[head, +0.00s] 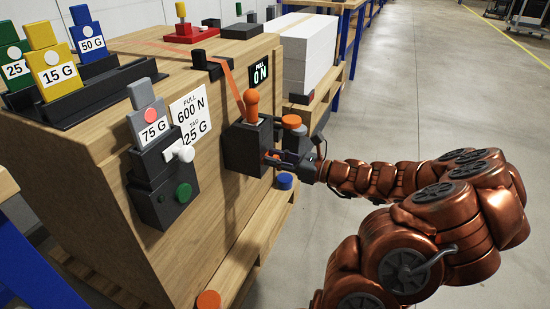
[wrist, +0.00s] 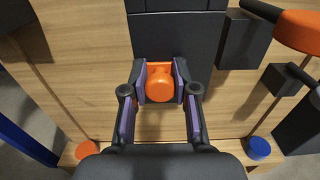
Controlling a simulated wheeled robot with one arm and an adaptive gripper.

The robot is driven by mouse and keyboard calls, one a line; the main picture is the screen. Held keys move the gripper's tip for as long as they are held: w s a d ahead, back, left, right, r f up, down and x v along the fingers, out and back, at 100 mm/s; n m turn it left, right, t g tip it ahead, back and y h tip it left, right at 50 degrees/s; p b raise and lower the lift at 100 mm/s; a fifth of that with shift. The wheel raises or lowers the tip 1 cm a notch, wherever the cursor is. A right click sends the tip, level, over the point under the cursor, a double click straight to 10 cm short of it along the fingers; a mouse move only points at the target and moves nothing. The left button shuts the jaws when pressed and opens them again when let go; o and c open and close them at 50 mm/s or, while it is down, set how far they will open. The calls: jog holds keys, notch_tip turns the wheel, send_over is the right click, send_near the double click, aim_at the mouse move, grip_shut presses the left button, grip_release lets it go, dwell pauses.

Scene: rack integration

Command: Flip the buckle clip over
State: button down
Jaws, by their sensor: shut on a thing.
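My gripper (wrist: 159,90) is shut on a small orange piece with a round knob (wrist: 158,87), low on the front of a dark box on the wooden crate. This orange piece seems to be the buckle clip. The purple finger pads sit on its left and right sides. In the head view my gripper (head: 279,158) reaches the dark buckle box (head: 243,147) from the right, and only a bit of the orange shows. An orange lever (head: 252,102) stands upright on top of the box, beside the end of the orange strap (head: 233,85).
An orange-topped dark fixture (head: 292,122) is close to my gripper. The floor at right is clear.

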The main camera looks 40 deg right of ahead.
jog(key=shift+w+d+r+p, duration=0.15)
jog(key=shift+w+d+p, duration=0.25)
jog(key=shift+d+p, duration=0.4)
jog(key=shift+w+d+r+p, duration=0.1)
jog(key=shift+w+d+p, duration=0.4)
jog(key=shift+p, duration=0.35)
jog(key=shift+w+d+f, duration=0.1)
jog(key=shift+d+f, duration=0.15)
jog(key=shift+d, duration=0.3)
jog(key=c, duration=0.9)
grip_release()
send_near(269, 148)
jog(key=v, duration=0.3)
jog(key=d+v, duration=0.1)
jog(key=v, duration=0.1)
jog(key=shift+w+d+f, duration=0.1)
jog(key=shift+f, duration=0.25)
